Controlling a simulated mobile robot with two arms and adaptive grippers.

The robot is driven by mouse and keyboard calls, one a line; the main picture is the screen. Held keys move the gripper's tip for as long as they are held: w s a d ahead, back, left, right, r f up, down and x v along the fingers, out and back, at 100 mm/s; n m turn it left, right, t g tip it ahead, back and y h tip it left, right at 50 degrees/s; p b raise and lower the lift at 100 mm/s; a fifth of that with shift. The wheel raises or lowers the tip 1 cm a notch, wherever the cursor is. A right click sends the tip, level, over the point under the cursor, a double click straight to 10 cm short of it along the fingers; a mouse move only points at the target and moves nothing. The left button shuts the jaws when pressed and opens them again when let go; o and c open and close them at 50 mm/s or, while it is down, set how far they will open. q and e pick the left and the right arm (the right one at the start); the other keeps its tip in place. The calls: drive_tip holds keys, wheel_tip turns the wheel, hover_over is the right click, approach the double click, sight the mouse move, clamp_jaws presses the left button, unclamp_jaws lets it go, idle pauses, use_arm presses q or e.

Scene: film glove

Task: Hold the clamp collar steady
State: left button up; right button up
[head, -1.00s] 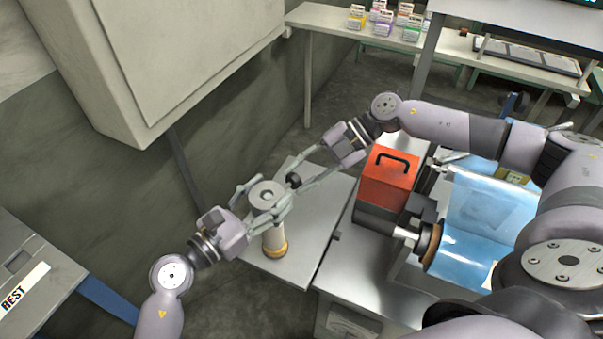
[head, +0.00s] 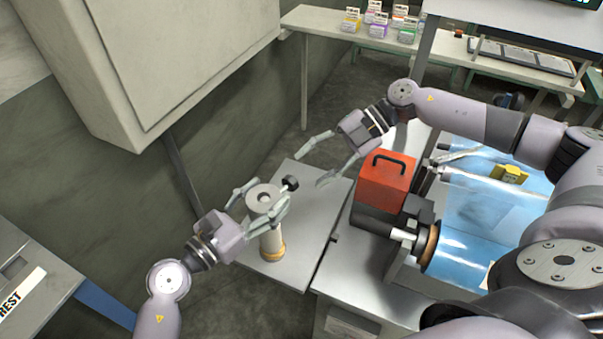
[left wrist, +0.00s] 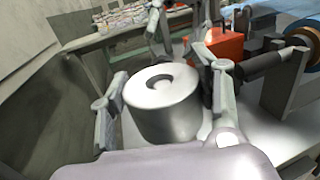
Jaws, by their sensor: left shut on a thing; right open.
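The clamp collar (head: 263,197) is a grey metal ring with a hole in its top. It sits on an upright pale post (head: 271,242) with a yellow-brown base. A black knob (head: 290,183) sticks out at its right. My left gripper (head: 261,204) is shut on the collar, one finger on each side. In the left wrist view the collar (left wrist: 163,103) stands between the fingers, its lower part hidden by the gripper. My right gripper (head: 311,168) is open and empty, up and right of the knob and apart from it.
The post stands on a grey metal plate (head: 312,205). To the right are a red box (head: 386,182) with a black handle and a roller machine with blue film (head: 470,255). A large pale cabinet (head: 170,60) hangs at upper left. A shelf with small boxes (head: 377,18) is behind.

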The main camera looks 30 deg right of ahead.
drive_tip(key=v, duration=0.7)
drive_tip(key=shift+d, duration=0.1)
use_arm(q)
drive_tip(key=o, duration=1.7)
